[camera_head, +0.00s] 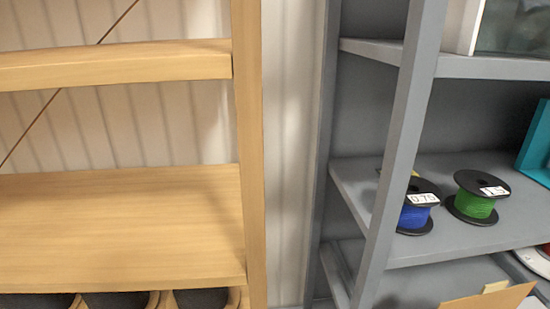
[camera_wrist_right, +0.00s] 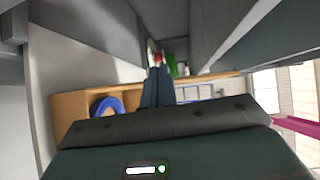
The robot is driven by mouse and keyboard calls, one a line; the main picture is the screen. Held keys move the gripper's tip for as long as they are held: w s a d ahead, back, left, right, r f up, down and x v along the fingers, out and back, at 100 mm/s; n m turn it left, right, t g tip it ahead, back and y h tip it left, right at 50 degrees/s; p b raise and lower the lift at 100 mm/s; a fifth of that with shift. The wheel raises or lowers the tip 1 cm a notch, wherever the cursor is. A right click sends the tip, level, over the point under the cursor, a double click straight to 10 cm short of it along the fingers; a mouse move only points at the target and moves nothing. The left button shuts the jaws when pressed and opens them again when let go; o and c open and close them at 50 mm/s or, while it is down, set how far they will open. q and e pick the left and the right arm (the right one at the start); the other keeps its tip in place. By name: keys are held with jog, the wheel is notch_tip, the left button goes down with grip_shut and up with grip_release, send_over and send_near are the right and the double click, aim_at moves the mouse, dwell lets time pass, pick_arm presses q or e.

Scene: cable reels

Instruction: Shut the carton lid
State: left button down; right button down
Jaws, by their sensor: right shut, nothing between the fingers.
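The cardboard carton shows only in part, with a tan flap (camera_head: 495,298) standing up at the bottom right edge of the head view. In the right wrist view a tan carton-like wall (camera_wrist_right: 68,105) lies left of the fingers, with a blue round thing (camera_wrist_right: 107,104) in front of it or inside it. My right gripper (camera_wrist_right: 157,72) is shut and empty, its dark fingers pointing away from the camera. I cannot tell whether it touches the carton. My left gripper is not in view. Most of the carton is cut off or hidden.
A grey shelf (camera_head: 455,170) at the right holds a blue cable reel (camera_head: 416,215), a green cable reel (camera_head: 474,205) and a teal box (camera_head: 538,140). A grey upright (camera_head: 398,140) stands in front. An empty wooden shelf (camera_head: 120,215) is at the left.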

jog(key=s+p, duration=0.1)
jog(key=s, duration=0.1)
jog(key=s+d+p, duration=0.1)
jog(key=s, duration=0.1)
jog(key=shift+s+d, duration=0.15)
jog(key=shift+s, duration=0.25)
dwell(0.4)
